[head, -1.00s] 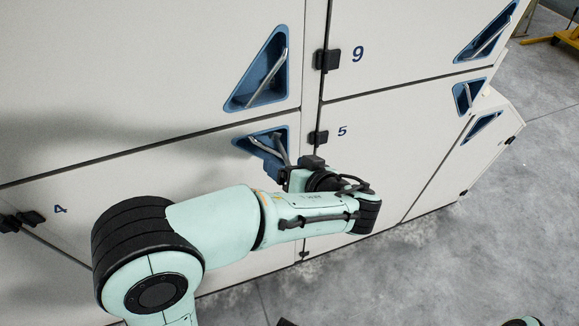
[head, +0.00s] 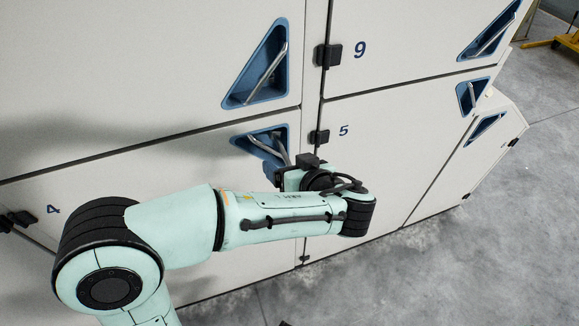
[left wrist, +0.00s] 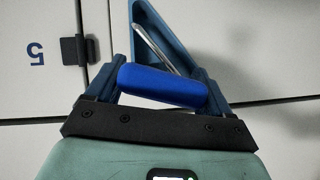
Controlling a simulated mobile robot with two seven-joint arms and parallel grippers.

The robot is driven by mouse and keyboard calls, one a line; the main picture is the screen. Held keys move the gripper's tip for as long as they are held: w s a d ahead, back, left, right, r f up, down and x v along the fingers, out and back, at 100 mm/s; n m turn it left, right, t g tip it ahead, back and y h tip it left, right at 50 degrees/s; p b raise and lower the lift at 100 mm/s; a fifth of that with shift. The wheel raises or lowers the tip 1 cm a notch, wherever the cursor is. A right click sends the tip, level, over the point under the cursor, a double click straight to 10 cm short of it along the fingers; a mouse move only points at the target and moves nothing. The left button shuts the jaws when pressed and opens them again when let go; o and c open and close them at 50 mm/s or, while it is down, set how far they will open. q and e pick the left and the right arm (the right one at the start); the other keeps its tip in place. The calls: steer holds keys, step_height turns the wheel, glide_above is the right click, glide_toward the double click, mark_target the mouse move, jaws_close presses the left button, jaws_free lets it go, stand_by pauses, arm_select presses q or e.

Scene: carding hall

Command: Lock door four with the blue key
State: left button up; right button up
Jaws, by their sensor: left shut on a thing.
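Door four (head: 110,190) is the pale lower-left panel marked 4, and it looks closed. Its blue triangular recess with a metal handle (head: 277,147) is at its upper right corner, and shows upside down in the left wrist view (left wrist: 160,47). My left gripper (head: 274,168) is at this recess, seen from behind. In the left wrist view its fingers are shut on the blue key (left wrist: 162,87), a thick blue cylinder lying across between them. The key's far end and any keyhole are hidden. My right gripper is not in view.
Door 5 (head: 370,160) is right of door four, with a black hinge (head: 318,137) by the seam. Door 9 (head: 400,40) is above it. More recessed handles are at the right. Grey concrete floor (head: 460,265) is open at lower right.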

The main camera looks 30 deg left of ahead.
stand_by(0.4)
arm_select(q)
steer(key=shift+f+n+t+h+b, duration=0.1)
steer(key=shift+n+t+h+b, duration=0.4)
steer(key=shift+b, duration=0.9)
steer(key=shift+n+b, duration=0.3)
steer(key=shift+f+b, duration=0.1)
steer(key=shift+b, duration=0.3)
steer(key=shift+f+n+t+h+b, duration=0.1)
steer(key=shift+n+t+h+b, duration=0.5)
steer(key=shift+b, duration=1.05)
